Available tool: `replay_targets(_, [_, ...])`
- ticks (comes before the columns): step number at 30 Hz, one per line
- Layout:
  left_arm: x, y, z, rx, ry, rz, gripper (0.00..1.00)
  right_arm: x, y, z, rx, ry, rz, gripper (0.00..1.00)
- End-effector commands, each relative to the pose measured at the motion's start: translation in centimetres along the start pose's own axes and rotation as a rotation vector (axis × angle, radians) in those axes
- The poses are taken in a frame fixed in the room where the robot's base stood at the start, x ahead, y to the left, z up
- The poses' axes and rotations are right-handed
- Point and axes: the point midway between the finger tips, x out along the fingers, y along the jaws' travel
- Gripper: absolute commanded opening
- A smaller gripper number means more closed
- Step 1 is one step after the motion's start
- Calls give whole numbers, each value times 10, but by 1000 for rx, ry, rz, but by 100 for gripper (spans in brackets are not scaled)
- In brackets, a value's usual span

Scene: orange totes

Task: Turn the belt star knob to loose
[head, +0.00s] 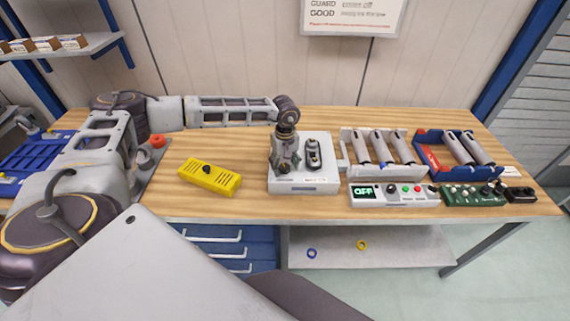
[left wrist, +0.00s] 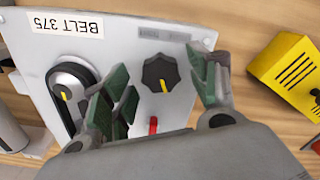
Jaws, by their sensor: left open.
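The black star knob (left wrist: 160,72) with a yellow pointer line sits on a light grey panel (left wrist: 130,35) labelled "BELT 375". A short red mark (left wrist: 153,126) is on the panel below the knob in the left wrist view, and the yellow line points down roughly toward it. My left gripper (left wrist: 160,95) is open, its green-padded fingers on either side of the knob with visible gaps. In the head view my left gripper (head: 285,165) points down over the belt unit (head: 305,186) and hides the knob. My right gripper is not in view.
A belt with dark pulleys (head: 313,153) stands beside the gripper on the same unit. A yellow box (head: 210,177) lies to the left. Roller racks (head: 383,165), a control box reading "OFF" (head: 395,195) and a green board (head: 470,195) stand to the right.

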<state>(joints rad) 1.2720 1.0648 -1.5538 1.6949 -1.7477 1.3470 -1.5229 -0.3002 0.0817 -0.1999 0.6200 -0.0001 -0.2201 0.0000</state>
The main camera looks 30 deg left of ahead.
Motion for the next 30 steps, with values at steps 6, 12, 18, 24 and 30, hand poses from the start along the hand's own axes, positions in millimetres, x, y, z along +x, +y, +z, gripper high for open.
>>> replay_targets(6, [0,0,0,0,0,0,58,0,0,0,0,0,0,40])
replay_targets(12, [0,0,0,0,0,0,33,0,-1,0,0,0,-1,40])
replay_targets(18, [0,0,0,0,0,1,12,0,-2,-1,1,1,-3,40])
replay_targets(24, [0,1,0,-11,0,2,12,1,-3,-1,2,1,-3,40])
replay_targets(30, [0,0,0,-58,0,1,12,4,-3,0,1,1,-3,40])
